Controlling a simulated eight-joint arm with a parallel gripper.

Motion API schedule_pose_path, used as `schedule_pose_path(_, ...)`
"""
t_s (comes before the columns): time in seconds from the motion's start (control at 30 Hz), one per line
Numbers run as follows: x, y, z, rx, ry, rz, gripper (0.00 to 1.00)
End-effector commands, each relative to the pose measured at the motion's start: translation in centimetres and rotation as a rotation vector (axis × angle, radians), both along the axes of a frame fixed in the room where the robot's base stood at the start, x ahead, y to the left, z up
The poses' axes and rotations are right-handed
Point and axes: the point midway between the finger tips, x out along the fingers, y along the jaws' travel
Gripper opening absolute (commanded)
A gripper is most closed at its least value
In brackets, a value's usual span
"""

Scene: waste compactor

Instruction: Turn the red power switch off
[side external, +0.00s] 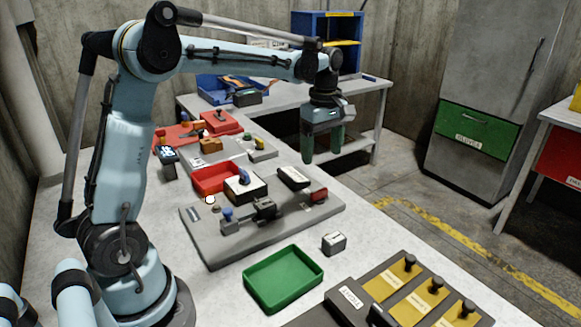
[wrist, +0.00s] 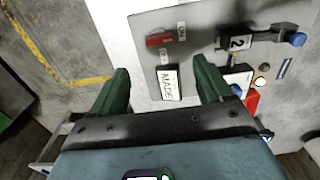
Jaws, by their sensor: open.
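The red power switch (side external: 319,195) is a small red block at the right end of a grey panel (side external: 215,250) on the bench. In the wrist view the red switch (wrist: 160,40) lies flat between two small white labels, one reading ON; the other is too small to read surely. Its lever position is not clear. My gripper (side external: 321,155) hangs with fingers down, above and behind the panel's right part, apart from it. In the wrist view my gripper (wrist: 161,66) is open and empty, its green fingers either side of a labelled dark block, with the switch ahead of the tips.
The labelled dark block (side external: 293,178) stands close to the switch. A black device with a blue knob (side external: 227,214) is mounted on the panel. A red tray (side external: 215,178) lies behind, a green tray (side external: 283,279) and a small grey box (side external: 334,243) in front.

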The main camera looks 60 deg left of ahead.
Motion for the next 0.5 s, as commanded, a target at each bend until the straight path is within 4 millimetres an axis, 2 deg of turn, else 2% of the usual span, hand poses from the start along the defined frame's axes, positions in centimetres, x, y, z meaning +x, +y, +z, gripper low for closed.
schedule_pose_path(0.5,0.0,0.0,-8.6,0.000,-0.002,-0.004,0.79)
